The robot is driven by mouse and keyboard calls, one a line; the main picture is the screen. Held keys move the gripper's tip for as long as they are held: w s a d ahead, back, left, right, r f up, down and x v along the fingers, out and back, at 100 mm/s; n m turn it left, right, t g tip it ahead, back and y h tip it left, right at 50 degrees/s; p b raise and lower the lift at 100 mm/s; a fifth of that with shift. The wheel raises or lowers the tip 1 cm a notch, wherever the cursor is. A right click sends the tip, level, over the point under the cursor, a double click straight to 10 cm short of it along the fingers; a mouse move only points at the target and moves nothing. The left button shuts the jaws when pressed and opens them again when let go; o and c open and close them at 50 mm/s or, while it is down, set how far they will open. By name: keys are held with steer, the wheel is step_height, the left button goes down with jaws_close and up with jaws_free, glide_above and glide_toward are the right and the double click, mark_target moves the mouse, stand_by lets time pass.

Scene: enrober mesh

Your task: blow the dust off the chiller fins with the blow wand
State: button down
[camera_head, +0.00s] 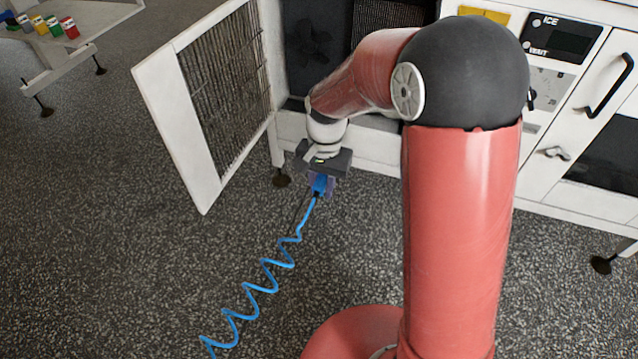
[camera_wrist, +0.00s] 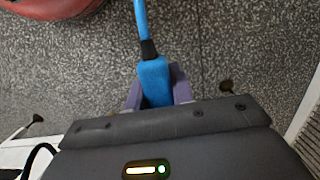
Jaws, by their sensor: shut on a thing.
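My gripper (camera_head: 321,184) is shut on the blue blow wand (camera_head: 319,186), in front of the open chiller bay. In the wrist view the blue wand body (camera_wrist: 154,82) sits between the purple fingers of my gripper (camera_wrist: 157,92), with the blue hose leaving its end. The coiled blue hose (camera_head: 262,283) runs down to the lower left. The chiller fins (camera_head: 381,20) show as a dark, finely ribbed panel at the back of the bay, partly hidden by my arm. I cannot make out dust on them. The wand's nozzle is hidden.
A white-framed mesh door (camera_head: 172,98) stands open left of the bay. A dark fan (camera_head: 312,42) is inside. A panel marked ICE and WAIT (camera_head: 556,38) and a handled door (camera_head: 606,88) are at right. A side table (camera_head: 66,62) holds several coloured cans. The floor at left is clear.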

steer(key=s+d, duration=0.3)
steer(key=d, duration=0.6)
steer(key=shift+s+d, duration=0.15)
stand_by(1.0)
steer(key=shift+s, duration=0.1)
stand_by(0.6)
steer(key=s, duration=0.1)
steer(key=s+a, duration=0.1)
steer(key=s, duration=0.2)
steer(key=shift+s+a, duration=0.3)
steer(key=shift+a, duration=0.1)
steer(key=shift+s, duration=0.1)
stand_by(0.5)
